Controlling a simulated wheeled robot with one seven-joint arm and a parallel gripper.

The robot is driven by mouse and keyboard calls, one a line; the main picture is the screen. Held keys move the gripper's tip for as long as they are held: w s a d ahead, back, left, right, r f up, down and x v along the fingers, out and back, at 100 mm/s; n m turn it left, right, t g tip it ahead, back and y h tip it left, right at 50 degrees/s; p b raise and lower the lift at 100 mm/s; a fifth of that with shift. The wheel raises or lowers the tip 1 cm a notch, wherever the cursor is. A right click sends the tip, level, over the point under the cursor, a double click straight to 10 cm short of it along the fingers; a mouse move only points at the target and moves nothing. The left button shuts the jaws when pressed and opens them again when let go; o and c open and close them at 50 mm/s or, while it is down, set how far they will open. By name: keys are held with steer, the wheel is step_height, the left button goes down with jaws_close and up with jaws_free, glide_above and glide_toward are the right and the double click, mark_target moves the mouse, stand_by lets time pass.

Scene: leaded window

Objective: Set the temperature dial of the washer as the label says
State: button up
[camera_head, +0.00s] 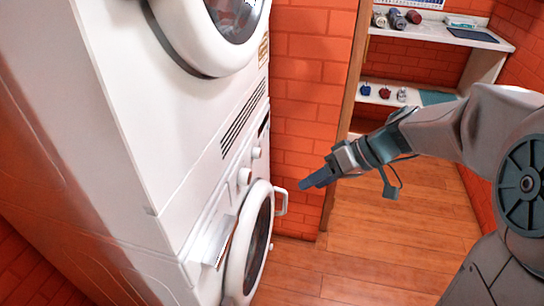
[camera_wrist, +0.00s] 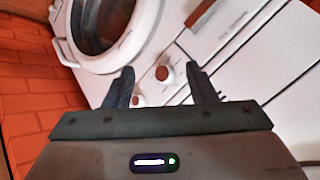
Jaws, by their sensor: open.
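The white washer (camera_head: 205,215) is the lower of two stacked machines at the left. Its panel carries a larger round dial (camera_head: 244,176) and a smaller one (camera_head: 257,152). The wrist view shows the larger dial (camera_wrist: 165,73) between my fingertips in the picture, and the smaller dial (camera_wrist: 138,100) near the left finger. I cannot tell which is the temperature dial, nor read their settings. A tan label (camera_head: 263,48) is on the upper machine; its text is too small to read. My gripper (camera_head: 305,184) is open and empty, to the right of the panel and apart from the dials.
The washer's round door (camera_head: 248,245) is below the dials, with a white handle (camera_head: 281,201) sticking out on the right. A silvery flap or drawer front (camera_head: 216,240) is beside it. A shelf unit (camera_head: 430,30) stands at the back right. The wooden floor (camera_head: 400,230) is clear.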

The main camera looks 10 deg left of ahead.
steer(key=w+a+f+n+y+b, duration=0.2)
steer(key=w+f+n+y+b, duration=0.15)
steer(key=w+f+b, duration=0.3)
steer(key=n+t+y+b, duration=0.2)
steer(key=t+y+b, duration=0.1)
steer(key=y+b, duration=0.3)
glide_toward(260, 154)
steer(key=shift+h, duration=0.35)
steer(key=a+b, duration=0.1)
steer(key=a, duration=0.1)
steer(key=w+a+b, duration=0.1)
steer(key=a, duration=0.2)
steer(key=a+b, duration=0.1)
steer(key=a, duration=0.2)
steer(key=shift+w+a+r, duration=0.15)
steer(key=shift+w+a, duration=0.1)
steer(key=c, duration=1)
